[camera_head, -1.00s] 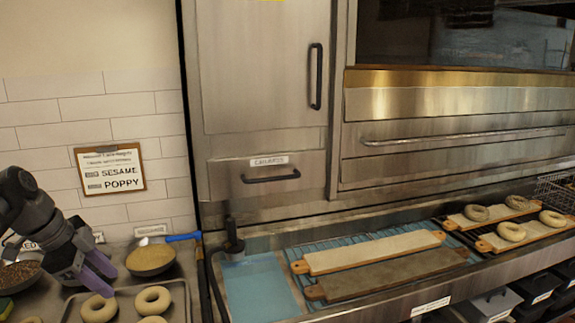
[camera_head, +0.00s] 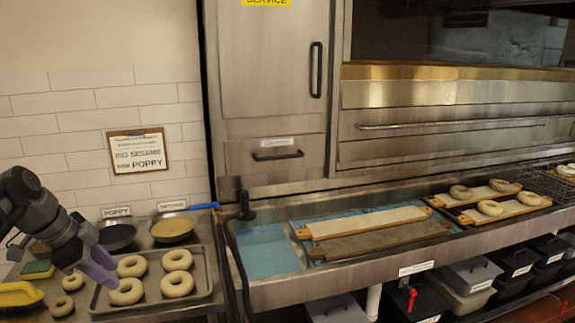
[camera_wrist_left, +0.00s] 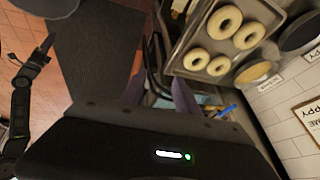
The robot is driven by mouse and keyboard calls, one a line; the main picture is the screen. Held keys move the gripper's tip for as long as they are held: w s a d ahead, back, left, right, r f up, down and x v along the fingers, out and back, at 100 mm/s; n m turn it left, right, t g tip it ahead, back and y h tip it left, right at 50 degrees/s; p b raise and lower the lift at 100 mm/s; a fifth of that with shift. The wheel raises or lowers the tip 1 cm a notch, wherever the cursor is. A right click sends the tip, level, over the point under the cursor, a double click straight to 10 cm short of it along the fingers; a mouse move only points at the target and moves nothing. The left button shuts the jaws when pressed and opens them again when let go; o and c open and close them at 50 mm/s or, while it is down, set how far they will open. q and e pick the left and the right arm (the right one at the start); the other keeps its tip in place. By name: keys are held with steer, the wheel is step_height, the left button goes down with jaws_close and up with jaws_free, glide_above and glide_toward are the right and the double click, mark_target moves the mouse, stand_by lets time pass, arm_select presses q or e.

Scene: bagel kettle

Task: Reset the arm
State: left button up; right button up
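My left gripper (camera_head: 97,268) shows at the left of the head view, in front of the left part of the bagel tray. Its purple fingers stand apart with nothing between them in the left wrist view (camera_wrist_left: 158,92). A dark arm part (camera_wrist_left: 20,95) at the left edge of the wrist view looks like my right arm; its gripper state is unclear. The metal tray (camera_head: 208,262) carries several ring bagels (camera_head: 177,284); they also show in the wrist view (camera_wrist_left: 247,35).
Bowls (camera_head: 172,228) stand behind the tray. A yellow brush (camera_head: 18,294) and a green sponge (camera_head: 38,268) lie left. Bagel boards (camera_head: 370,222) rest on the oven-side counter at right. Black bins (camera_head: 512,262) sit below. Floor (camera_wrist_left: 20,40) shows open in the wrist view.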

arm_select(q)
steer(key=w+f+n+t+y, duration=0.2)
steer(key=w+f+n, duration=0.6)
steer(key=f, duration=0.3)
steer(key=s+d+f+n, duration=0.25)
steer(key=d+f, duration=0.45)
steer(key=f, duration=0.4)
steer(key=s+d+f+n, duration=0.1)
steer(key=d+f+n, duration=0.2)
steer(key=d+f, duration=0.5)
steer(key=s+d+f+g+h, duration=0.1)
steer(key=s+d+f+g, duration=0.1)
steer(key=s+d+f, duration=0.4)
steer(key=s+d+f+g+h, duration=0.1)
steer(key=s+d+f, duration=0.5)
steer(key=s, duration=0.8)
steer(key=s+d+f+g+h, duration=0.1)
steer(key=s+d+f+g, duration=0.1)
steer(key=s+d+f, duration=0.4)
steer(key=s+f+n, duration=0.1)
steer(key=s, duration=0.3)
steer(key=shift+s+g, duration=0.25)
steer(key=shift+g, duration=0.15)
